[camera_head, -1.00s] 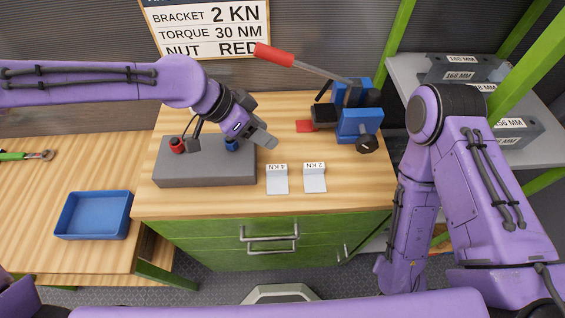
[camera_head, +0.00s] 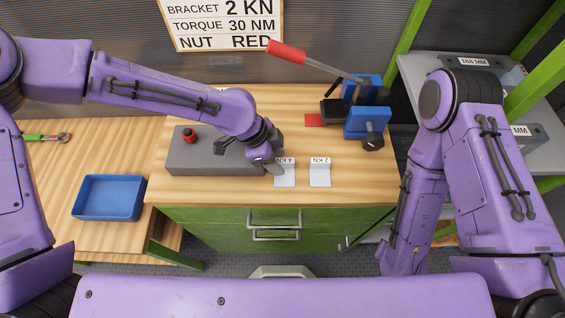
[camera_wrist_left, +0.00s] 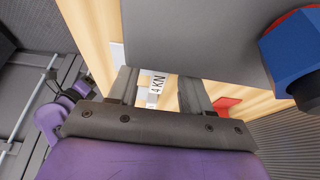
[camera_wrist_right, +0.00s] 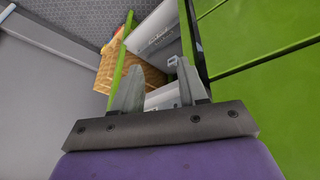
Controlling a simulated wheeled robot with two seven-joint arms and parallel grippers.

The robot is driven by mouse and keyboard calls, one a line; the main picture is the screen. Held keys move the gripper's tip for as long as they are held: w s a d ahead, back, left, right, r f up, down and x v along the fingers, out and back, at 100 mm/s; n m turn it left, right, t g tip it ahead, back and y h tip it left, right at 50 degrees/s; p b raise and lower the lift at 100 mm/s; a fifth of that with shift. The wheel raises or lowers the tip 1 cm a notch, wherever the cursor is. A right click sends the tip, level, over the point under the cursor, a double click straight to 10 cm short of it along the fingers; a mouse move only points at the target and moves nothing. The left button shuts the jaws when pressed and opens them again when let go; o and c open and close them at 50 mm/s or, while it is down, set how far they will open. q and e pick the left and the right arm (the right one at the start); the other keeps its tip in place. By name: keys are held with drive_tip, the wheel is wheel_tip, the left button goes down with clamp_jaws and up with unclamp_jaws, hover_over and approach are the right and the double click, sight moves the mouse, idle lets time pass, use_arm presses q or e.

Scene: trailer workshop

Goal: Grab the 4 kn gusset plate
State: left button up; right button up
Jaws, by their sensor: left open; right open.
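The 4 KN gusset plate (camera_head: 286,180) is a pale L-shaped piece with an upright label tab, on the wooden bench right of the grey block. My left gripper (camera_head: 274,168) is open beside its left edge and hides part of it. In the left wrist view the 4 KN label (camera_wrist_left: 157,84) shows between the open fingers (camera_wrist_left: 158,92); I cannot tell whether they touch it. The similar 2 KN plate (camera_head: 320,175) stands just to its right. My right gripper (camera_wrist_right: 158,90) is open and empty, low beside the green cabinet.
The grey block (camera_head: 205,158) bears a red nut (camera_head: 189,135); a blue one shows in the left wrist view (camera_wrist_left: 296,55). A blue tray (camera_head: 109,198) sits left. The bench front (camera_head: 230,193) is clear.

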sight(283, 160)
use_arm(q)
clamp_jaws()
drive_tip(key=shift+r, duration=0.15)
drive_tip(key=shift+w+r, duration=0.1)
drive_tip(key=shift+r, duration=0.2)
wheel_tip(283, 160, up, 3)
drive_tip(key=shift+f, duration=0.2)
drive_tip(key=s+a+r+b, duration=0.2)
drive_tip(key=s+a+r, duration=0.4)
drive_tip(key=s+r, duration=0.3)
drive_tip(key=s, duration=0.3)
drive_tip(key=shift+s+a+r+b, duration=0.3)
